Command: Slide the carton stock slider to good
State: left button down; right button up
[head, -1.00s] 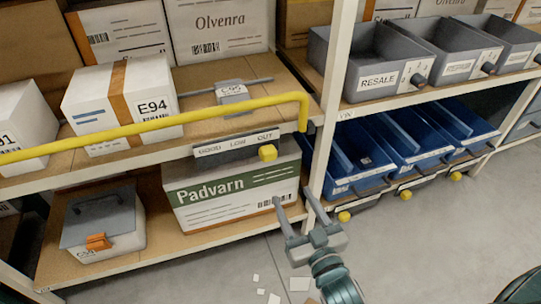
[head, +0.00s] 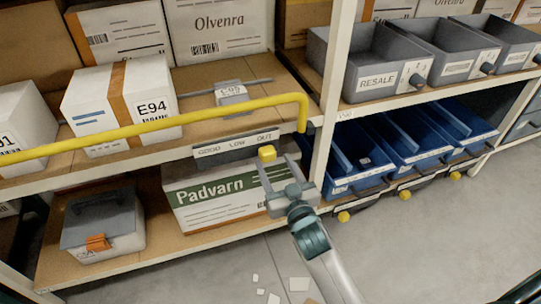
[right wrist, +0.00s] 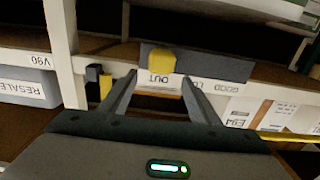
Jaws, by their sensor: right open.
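The carton stock slider is a grey strip (head: 222,149) on the shelf edge, labelled GOOD, LOW, OUT from left to right. Its yellow knob (head: 267,153) stands at the OUT end. In the right wrist view the label is upside down, and the knob (right wrist: 162,61) sits over OUT. My right gripper (head: 277,164) is open and empty, its fingers pointing at the knob. In the right wrist view the knob shows just beyond and between the fingertips (right wrist: 159,77); I cannot tell whether they touch it. My left gripper is not in view.
A yellow rail (head: 160,129) runs above the strip and bends down near the white post (head: 330,110). A Padvarn carton (head: 205,199) stands on the shelf below. Blue bins (head: 345,185) with their own yellow knobs are right of the post. The floor in front is clear except for scraps.

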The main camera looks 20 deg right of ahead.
aim_at(270, 155)
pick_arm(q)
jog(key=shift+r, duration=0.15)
pick_arm(e)
jog(key=shift+w+a, duration=0.1)
jog(key=shift+w, duration=2.1)
